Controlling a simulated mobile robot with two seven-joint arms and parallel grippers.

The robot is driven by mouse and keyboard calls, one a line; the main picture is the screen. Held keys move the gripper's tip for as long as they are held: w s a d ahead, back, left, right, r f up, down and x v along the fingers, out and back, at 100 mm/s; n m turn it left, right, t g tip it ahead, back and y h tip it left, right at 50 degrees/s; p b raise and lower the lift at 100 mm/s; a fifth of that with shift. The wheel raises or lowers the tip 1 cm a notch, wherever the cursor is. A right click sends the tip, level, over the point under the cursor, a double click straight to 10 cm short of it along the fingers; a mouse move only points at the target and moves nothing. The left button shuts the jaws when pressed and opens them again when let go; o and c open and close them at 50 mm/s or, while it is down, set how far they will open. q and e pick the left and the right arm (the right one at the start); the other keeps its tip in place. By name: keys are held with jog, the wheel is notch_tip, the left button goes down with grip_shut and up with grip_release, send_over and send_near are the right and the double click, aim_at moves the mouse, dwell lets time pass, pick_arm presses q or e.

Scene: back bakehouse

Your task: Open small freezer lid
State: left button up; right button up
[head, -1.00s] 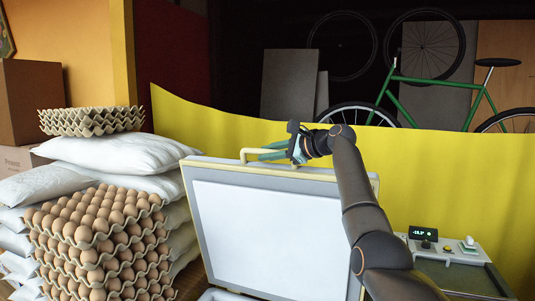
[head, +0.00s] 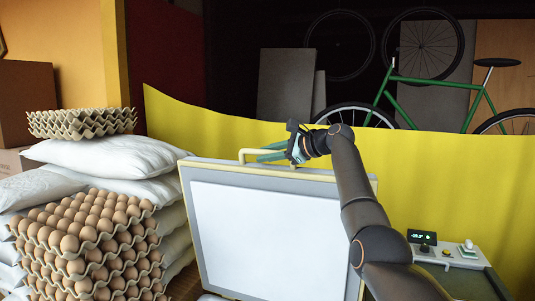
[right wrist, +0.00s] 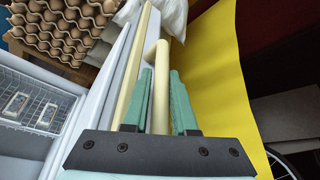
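The freezer lid (head: 270,235) stands raised, its white inner panel facing me in the head view. Its pale yellow bar handle (head: 243,155) is on the lid's top edge; in the right wrist view the handle (right wrist: 160,95) runs between my green fingers. My right gripper (head: 262,151) is shut on this handle, with one finger on each side; it also shows in the right wrist view (right wrist: 160,82). The freezer's open inside, with a white wire basket (right wrist: 35,100), shows at the left of the right wrist view. My left gripper is not in view.
Stacked egg trays (head: 85,235) and white sacks (head: 110,155) stand left of the freezer. A yellow curtain-like sheet (head: 450,180) hangs close behind the lid. A control panel with a lit display (head: 422,237) is at the right. A green bicycle (head: 430,82) stands behind the sheet.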

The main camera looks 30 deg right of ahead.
jog(key=shift+o, duration=1.4)
jog(key=shift+w+f, duration=0.1)
jog(key=shift+f, duration=0.1)
jog(key=shift+o, duration=0.6)
jog(key=shift+r, duration=0.15)
jog(key=shift+s+d+b, duration=0.3)
jog(key=shift+s+b, duration=0.2)
jog(key=shift+s, duration=0.05)
jog(key=b+v, duration=0.4)
jog(key=v, duration=0.7)
jog(key=shift+s+r, duration=0.2)
jog(key=shift+a, duration=0.1)
